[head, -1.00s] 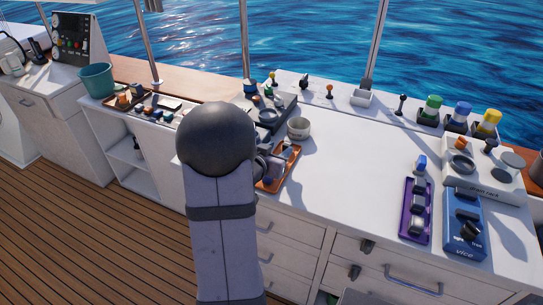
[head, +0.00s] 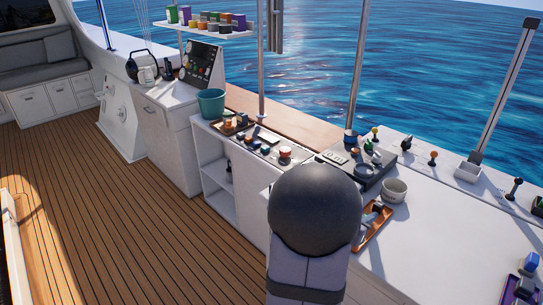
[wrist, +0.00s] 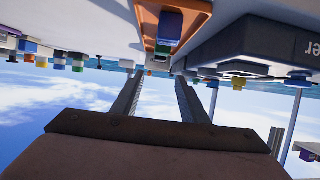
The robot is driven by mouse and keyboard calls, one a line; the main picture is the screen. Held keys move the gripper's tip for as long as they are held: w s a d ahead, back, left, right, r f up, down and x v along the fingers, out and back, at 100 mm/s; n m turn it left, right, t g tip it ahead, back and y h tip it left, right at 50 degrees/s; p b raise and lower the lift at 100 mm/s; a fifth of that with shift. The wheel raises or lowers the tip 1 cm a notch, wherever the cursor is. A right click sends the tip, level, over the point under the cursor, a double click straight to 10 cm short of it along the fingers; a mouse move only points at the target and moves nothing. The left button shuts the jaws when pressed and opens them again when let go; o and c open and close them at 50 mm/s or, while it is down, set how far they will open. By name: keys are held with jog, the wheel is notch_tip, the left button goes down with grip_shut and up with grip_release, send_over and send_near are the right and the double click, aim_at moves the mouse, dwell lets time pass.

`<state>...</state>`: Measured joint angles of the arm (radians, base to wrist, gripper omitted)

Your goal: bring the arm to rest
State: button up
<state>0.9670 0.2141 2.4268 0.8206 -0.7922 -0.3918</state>
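My arm (head: 315,205) stands in the lower middle of the head view, its dark round joint in front of the counter. My gripper is hidden behind it there. In the wrist view, which is upside down, my gripper (wrist: 158,78) has its two fingers apart, with only sky and water between them. An orange tray (wrist: 146,22) with a blue and green item in it appears beyond the fingertips, apart from them. The same tray (head: 367,239) lies on the counter just right of my arm in the head view.
A teal bucket (head: 211,104) and small items stand on the left counter. Small levers line the back edge (head: 433,158). The wooden floor (head: 90,190) at left is clear.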

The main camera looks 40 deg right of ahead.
jog(key=w+a+f+n+t+y+p, duration=0.25)
jog(key=w+a+n+t+y, duration=0.55)
jog(key=w+a, duration=1.3)
jog(key=s+a+f+n+g+y+p, duration=0.1)
jog(key=s+a+n+g+y, duration=0.15)
jog(key=a, duration=0.65)
jog(key=s+a+f+n+g+y+p, duration=0.15)
jog(key=a+n, duration=0.25)
jog(key=a, duration=0.4)
jog(key=s+a+r+n+g+y, duration=0.1)
jog(key=s+a+n+g, duration=0.2)
jog(key=s+a, duration=0.4)
jog(key=s+g, duration=0.1)
jog(key=s, duration=0.2)
jog(key=shift+s+a+r+p, duration=0.2)
jog(key=shift+s+a+p, duration=0.15)
jog(key=shift+p, duration=0.05)
jog(key=shift+n, duration=0.25)
